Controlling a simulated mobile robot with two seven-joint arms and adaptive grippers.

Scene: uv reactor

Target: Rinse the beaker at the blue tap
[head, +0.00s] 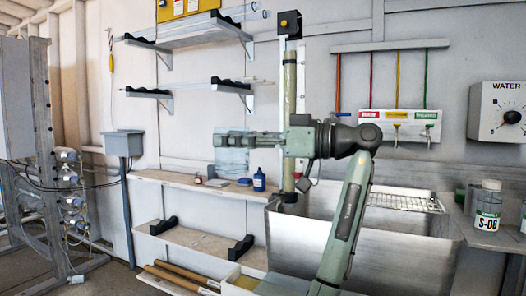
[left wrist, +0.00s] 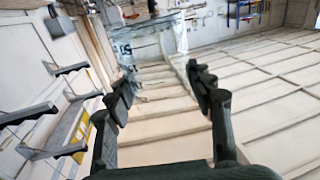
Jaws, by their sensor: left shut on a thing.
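My left gripper (head: 222,140) points left in the head view, in front of the shelves. It is shut on a clear, bluish beaker (head: 232,164), whose wall shows below the fingers. In the left wrist view the beaker (left wrist: 152,42) shows beyond the fingertips, with dark markings on its wall. My right gripper is not in view.
A large grey sink (head: 405,240) with a wire rack (head: 403,199) lies below the taps. A bottle marked S-06 (head: 488,206) stands at right. A blue bottle (head: 259,181) stands on the left bench.

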